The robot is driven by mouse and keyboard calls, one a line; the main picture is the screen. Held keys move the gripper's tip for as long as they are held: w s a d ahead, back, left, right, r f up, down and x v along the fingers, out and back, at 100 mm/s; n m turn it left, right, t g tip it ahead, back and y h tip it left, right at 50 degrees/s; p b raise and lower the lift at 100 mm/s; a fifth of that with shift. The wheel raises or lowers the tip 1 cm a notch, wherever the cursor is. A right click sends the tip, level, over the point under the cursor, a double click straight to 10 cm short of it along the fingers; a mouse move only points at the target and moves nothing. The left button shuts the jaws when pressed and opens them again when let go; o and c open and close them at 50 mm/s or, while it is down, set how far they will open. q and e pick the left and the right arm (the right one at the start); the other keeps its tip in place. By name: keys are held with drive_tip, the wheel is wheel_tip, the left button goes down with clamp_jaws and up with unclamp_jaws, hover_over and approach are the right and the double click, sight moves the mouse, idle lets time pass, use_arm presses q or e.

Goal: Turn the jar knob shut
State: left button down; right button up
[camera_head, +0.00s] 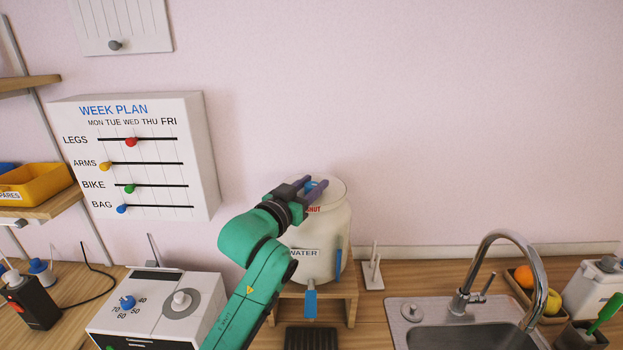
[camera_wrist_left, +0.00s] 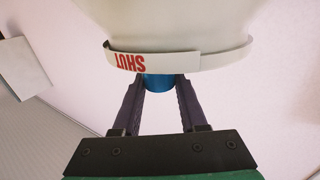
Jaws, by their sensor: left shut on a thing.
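The cream jar (camera_head: 318,250) stands upright on a small wooden stand and carries a WATER label. A blue knob (camera_head: 311,185) is at its top, mostly hidden by my left gripper (camera_head: 313,188). In the left wrist view the blue knob (camera_wrist_left: 159,83) sits between the two dark fingers of my left gripper (camera_wrist_left: 160,92), which is shut on it. A white band (camera_wrist_left: 205,60) with the red word SHUT, upside down, runs across the jar (camera_wrist_left: 170,20) just beyond the knob. The knob's exact turn cannot be told. My right gripper is not in view.
The wooden stand (camera_head: 351,307) holds the jar, with a blue tap (camera_head: 310,303) low on its front. A white dial box (camera_head: 150,312) stands to the left. A sink (camera_head: 470,325) with a curved faucet (camera_head: 505,237) is to the right. The wall is behind.

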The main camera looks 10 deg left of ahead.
use_arm(q)
drive_tip(key=m+h, duration=0.1)
drive_tip(key=m+g+h, duration=0.1)
drive_tip(key=shift+a+h+b, duration=0.2)
drive_tip(key=shift+h+b, duration=0.1)
drive_tip(key=shift+b, duration=0.05)
drive_tip(key=m+g+h+b, duration=0.2)
drive_tip(key=h+b, duration=0.1)
drive_tip(key=b, duration=0.1)
drive_tip(key=m+g+h+b, duration=0.3)
drive_tip(key=b, duration=0.1)
drive_tip(key=shift+f+g+h, duration=0.2)
drive_tip(key=shift+g+h, duration=0.1)
drive_tip(key=shift+d+r+m+g+h, duration=0.15)
drive_tip(key=shift+m+g+h, duration=0.25)
drive_tip(key=shift+m+g, duration=0.2)
drive_tip(key=shift+r+m+g+h+b, duration=0.1)
drive_tip(key=shift+m+g+h+b, duration=0.25)
drive_tip(key=shift+g, duration=0.25)
drive_tip(key=shift+r+m+g+h+p, duration=0.15)
drive_tip(key=shift+m+g+h+p, duration=0.25)
drive_tip(key=shift+m+g, duration=0.6)
drive_tip(key=shift+m+g+h+p, duration=0.3)
drive_tip(key=shift+m+g, duration=0.25)
drive_tip(key=shift+g, duration=0.65)
drive_tip(key=shift+f+g, duration=0.2)
drive_tip(key=shift+g, duration=0.1)
drive_tip(key=shift+f+m, duration=0.1)
drive_tip(key=shift+m, duration=0.2)
